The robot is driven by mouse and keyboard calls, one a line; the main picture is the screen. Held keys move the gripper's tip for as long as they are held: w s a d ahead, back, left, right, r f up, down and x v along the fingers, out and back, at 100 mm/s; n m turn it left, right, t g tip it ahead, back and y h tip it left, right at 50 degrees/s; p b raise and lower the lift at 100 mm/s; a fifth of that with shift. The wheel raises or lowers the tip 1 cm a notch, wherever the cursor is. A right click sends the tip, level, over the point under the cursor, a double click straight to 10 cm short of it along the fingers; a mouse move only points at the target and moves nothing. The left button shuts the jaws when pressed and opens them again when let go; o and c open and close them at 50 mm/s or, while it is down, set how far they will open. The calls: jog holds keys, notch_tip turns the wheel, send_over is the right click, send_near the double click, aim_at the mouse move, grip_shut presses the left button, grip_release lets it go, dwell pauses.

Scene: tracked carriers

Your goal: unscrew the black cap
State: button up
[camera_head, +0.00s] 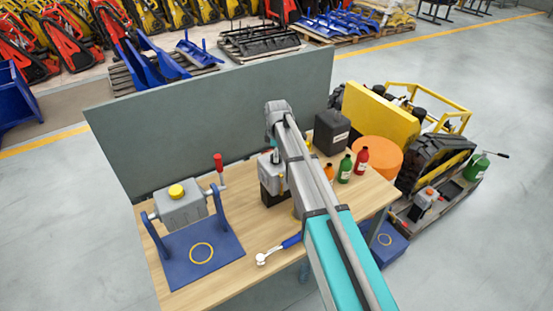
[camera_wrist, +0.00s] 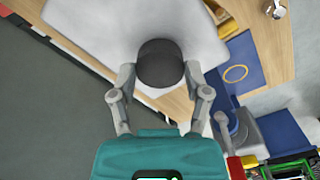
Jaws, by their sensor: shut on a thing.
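The black cap (camera_wrist: 160,58) is round and dark and sits on a pale grey body (camera_wrist: 105,20) in the wrist view. My gripper (camera_wrist: 160,80) has one finger on each side of the cap, shut on it. The underside of the cap, where it meets the body, is hidden from this angle. In the head view my arm reaches over the workbench, and its end is above a grey and black unit (camera_head: 268,188) near the back panel. The cap and the fingertips cannot be made out there.
A grey box with a yellow cap (camera_head: 176,191) hangs in a blue stand (camera_head: 215,262) at left. A black canister (camera_head: 331,132) and orange, green (camera_head: 345,170) and red (camera_head: 361,160) bottles stand at right. A blue-handled tool (camera_head: 290,241) lies near the front edge. A grey panel (camera_head: 215,105) closes the back.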

jog(key=shift+s+a+r+p, duration=0.1)
jog(key=shift+a+r+p, duration=0.15)
jog(key=shift+p, duration=0.1)
jog(key=shift+r, duration=0.15)
jog(key=shift+r+p, duration=0.2)
jog(key=shift+p, duration=0.15)
jog(key=shift+d+r+p, duration=0.1)
jog(key=shift+r+p, duration=0.75)
jog(key=shift+r+p, duration=1.7)
